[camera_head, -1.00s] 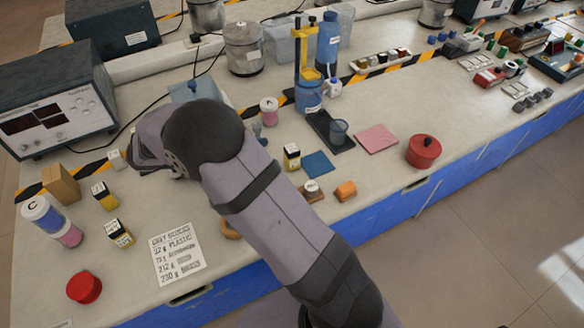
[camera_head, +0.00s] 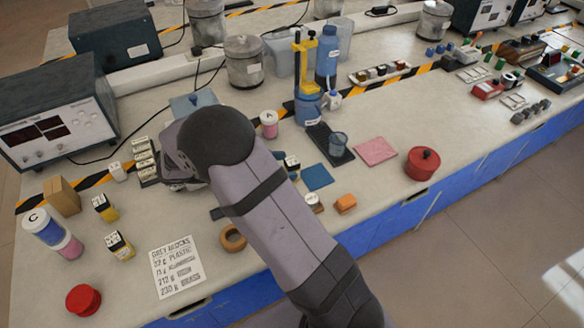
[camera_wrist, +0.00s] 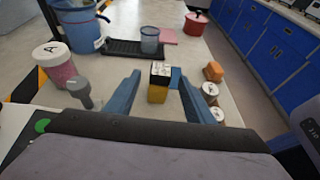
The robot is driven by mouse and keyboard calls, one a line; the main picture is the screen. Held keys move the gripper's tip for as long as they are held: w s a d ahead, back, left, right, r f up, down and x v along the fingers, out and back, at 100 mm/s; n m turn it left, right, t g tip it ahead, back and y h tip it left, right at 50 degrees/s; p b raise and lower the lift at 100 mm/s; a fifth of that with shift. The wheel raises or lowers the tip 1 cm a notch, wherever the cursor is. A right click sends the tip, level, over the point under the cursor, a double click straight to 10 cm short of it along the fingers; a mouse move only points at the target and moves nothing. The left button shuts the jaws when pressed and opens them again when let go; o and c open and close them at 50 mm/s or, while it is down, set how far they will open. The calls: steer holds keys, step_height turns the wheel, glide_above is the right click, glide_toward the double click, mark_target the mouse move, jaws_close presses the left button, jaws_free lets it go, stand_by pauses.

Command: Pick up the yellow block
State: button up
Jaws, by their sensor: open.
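A block with a yellow lower part and a black upper part with a white label (camera_wrist: 158,82) stands upright in the middle of the wrist view. In the head view its top (camera_head: 292,162) shows just past my arm, which hides the rest. My gripper (camera_wrist: 159,75) is open, with one blue finger on each side of the block in the wrist view. I see no contact, and cannot tell how far the block is from the fingertips. Two similar yellow-and-black blocks (camera_head: 104,207) (camera_head: 120,246) stand at the left.
A blue pad (camera_head: 317,177) lies behind the block. An orange block (camera_wrist: 213,71) and round labelled pieces (camera_wrist: 210,90) are on its right. A grey weight-like piece (camera_wrist: 79,92) and a pink jar marked A (camera_wrist: 58,68) are on the left. A dark tray (camera_head: 331,142) holds a cup.

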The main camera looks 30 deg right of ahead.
steer(key=shift+x, duration=0.85)
steer(key=c, duration=1.2)
steer(key=shift+o, duration=0.2)
step_height(320, 180, up, 10)
steer(key=shift+r, duration=0.1)
